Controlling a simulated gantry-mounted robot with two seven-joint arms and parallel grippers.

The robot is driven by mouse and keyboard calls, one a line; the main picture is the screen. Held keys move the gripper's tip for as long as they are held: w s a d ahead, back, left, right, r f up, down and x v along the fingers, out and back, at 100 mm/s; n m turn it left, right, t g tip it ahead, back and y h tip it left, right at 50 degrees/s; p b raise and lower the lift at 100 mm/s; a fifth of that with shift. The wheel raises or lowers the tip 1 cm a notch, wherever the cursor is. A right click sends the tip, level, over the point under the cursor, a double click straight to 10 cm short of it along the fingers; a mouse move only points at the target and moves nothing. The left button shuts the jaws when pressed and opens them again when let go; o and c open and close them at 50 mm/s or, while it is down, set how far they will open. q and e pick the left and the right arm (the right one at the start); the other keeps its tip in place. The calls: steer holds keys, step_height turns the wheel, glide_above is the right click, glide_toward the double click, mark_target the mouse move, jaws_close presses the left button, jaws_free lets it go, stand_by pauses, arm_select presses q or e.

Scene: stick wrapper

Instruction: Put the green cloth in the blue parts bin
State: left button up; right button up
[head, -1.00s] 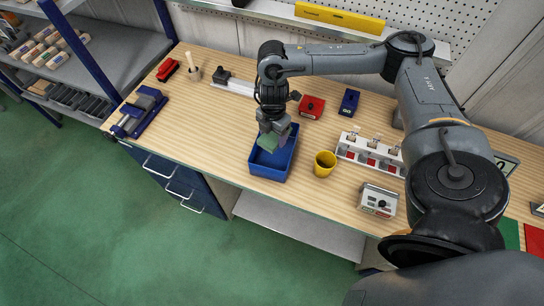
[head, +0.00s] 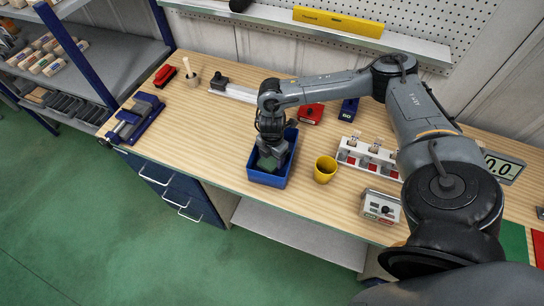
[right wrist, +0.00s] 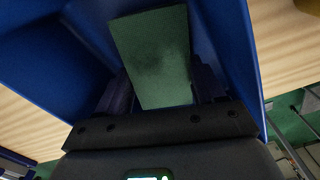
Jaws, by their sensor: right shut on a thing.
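The blue parts bin (head: 268,178) stands on the workbench near its front edge. My right gripper (head: 268,160) reaches down inside the bin and is shut on the green cloth (head: 266,164). In the right wrist view the cloth (right wrist: 155,55) is a flat green piece held between the two fingers (right wrist: 155,88), with the blue bin walls (right wrist: 240,50) around it. I cannot tell whether the cloth touches the bin floor. My left gripper is not in view.
A yellow cup (head: 325,169) stands just right of the bin. A white rack (head: 367,156) and a grey control box (head: 380,206) are further right. A red box (head: 311,114) lies behind. A blue vise (head: 136,118) is at the left; the bench between is clear.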

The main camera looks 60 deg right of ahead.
mark_target(272, 158)
steer(key=shift+f, duration=0.1)
steer(key=o, duration=0.8)
steer(key=shift+r, duration=0.55)
step_height(272, 158, up, 6)
steer(key=shift+f+p, duration=0.15)
steer(key=shift+p, duration=0.2)
steer(key=shift+r+p, duration=1.75)
steer(key=shift+r, duration=1)
